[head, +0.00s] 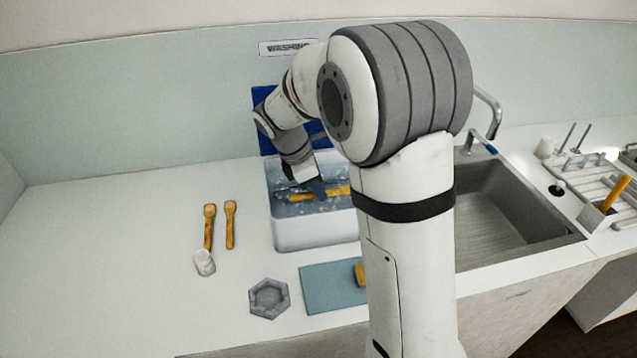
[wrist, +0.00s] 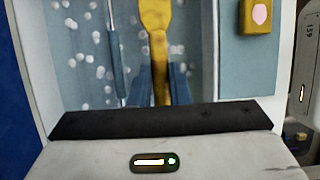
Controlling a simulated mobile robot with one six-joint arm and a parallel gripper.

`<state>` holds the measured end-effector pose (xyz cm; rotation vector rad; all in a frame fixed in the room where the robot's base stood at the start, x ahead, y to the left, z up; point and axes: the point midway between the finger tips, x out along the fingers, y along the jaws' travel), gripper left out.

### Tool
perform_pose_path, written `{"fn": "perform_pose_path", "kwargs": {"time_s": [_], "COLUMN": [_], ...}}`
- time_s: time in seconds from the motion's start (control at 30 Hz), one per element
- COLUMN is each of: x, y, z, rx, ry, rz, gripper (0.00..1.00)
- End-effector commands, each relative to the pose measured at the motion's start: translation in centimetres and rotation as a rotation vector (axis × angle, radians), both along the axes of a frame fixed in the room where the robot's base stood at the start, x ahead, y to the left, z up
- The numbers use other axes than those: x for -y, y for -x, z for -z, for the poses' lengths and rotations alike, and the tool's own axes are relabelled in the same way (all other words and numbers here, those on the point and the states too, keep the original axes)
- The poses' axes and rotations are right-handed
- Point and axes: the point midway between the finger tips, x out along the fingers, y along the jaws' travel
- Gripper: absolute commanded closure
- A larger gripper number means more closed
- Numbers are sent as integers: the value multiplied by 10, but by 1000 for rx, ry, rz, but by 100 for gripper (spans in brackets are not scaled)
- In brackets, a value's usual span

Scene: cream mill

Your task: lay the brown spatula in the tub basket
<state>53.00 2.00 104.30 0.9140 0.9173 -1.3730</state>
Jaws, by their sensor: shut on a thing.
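A yellow-brown spatula (head: 334,191) lies across the top of the white tub (head: 300,233), over bluish water with pale bubbles. My gripper (head: 318,188) reaches down into the tub and is shut on this spatula. In the wrist view the blue fingers (wrist: 160,84) stand on both sides of the spatula's handle (wrist: 159,62), and its wider part runs off the top edge. A thin blue-grey handle (wrist: 116,55) shows beside it in the tub. I cannot tell a separate basket from the tub, and my arm hides the tub's right end.
A grey hexagonal dish (head: 269,298) and a blue mat (head: 325,287) with a yellow sponge (head: 360,273) are in front. The sink (head: 510,215) is right.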

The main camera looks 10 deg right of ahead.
Motion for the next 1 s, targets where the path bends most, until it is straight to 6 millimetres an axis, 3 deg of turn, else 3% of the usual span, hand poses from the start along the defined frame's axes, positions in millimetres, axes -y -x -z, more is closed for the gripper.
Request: {"fn": "perform_pose_path", "kwargs": {"time_s": [0.6, 1.0], "x": [-1, -1], "y": [0, 0], "z": [58, 72], "rx": [-1, 0], "ry": [0, 0], "rz": [-2, -2], "gripper": [100, 100]}}
